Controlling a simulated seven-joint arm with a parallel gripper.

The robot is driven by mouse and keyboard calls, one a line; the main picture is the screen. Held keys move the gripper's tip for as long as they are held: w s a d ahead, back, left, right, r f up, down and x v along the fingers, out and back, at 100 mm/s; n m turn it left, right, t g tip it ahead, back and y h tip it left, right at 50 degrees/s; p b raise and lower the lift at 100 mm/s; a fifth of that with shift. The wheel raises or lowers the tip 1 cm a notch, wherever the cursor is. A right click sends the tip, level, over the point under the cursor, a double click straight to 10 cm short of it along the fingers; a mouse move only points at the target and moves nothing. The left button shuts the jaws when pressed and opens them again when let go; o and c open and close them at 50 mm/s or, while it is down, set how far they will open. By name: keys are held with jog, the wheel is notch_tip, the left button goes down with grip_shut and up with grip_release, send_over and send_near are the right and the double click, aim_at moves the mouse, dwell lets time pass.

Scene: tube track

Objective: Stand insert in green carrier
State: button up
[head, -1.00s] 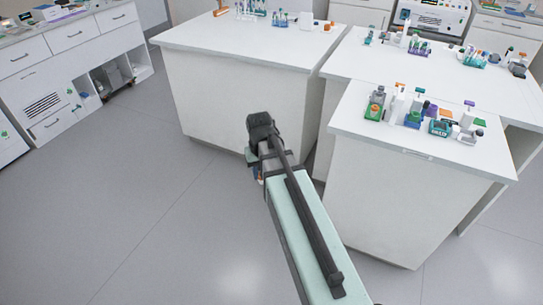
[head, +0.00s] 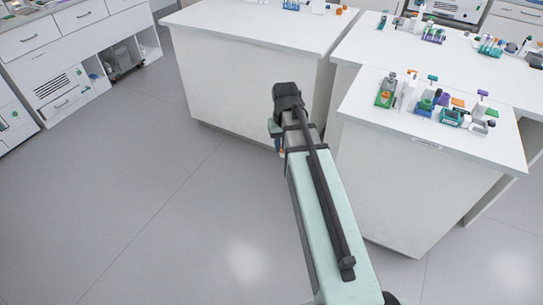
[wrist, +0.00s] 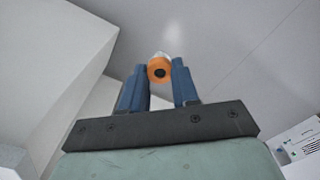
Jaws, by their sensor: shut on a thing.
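My gripper (wrist: 160,75) is shut on a small insert (wrist: 158,57) with a white body and an orange end with a dark centre. In the wrist view the insert sits between the two blue fingers, its orange end facing the camera. In the head view my arm hides most of the gripper; it is over the floor, in front of the benches. A green carrier (head: 384,99) stands at the left end of the row on the near right bench, with a grey item on it. My gripper is well apart from it, to its left. Whether the carrier has a free place is too small to tell.
The near right bench (head: 400,135) also bears a blue carrier, a teal box (head: 451,118) and several small bottles. Its front strip is clear. A second white bench (head: 250,30) stands behind my arm, with a narrow gap between them. The floor (head: 130,210) at left is open.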

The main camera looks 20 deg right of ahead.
jog(key=w+d+r+m, duration=0.1)
jog(key=d+r, duration=0.2)
jog(key=d, duration=0.3)
jog(key=w+d+r, duration=0.2)
jog(key=d+r, duration=0.1)
jog(key=d, duration=0.3)
jog(key=s+d+r+m, duration=0.1)
jog(key=s+d+r, duration=0.2)
jog(key=d+r, duration=0.55)
jog(key=s+d+r+m, duration=0.15)
jog(key=d+r, duration=0.25)
jog(key=d, duration=0.9)
jog(key=s+d+r, duration=0.3)
jog(key=d+r, duration=0.3)
jog(key=d, duration=0.4)
jog(key=d+f+m, duration=0.4)
jog(key=d+m, duration=0.1)
jog(key=d, duration=0.4)
jog(key=shift+n, duration=0.25)
jog(key=shift+s+f, duration=0.15)
jog(key=shift+f, duration=2.7)
jog(key=shift+f, duration=0.1)
jog(key=o, duration=0.9)
jog(key=shift+o, duration=0.2)
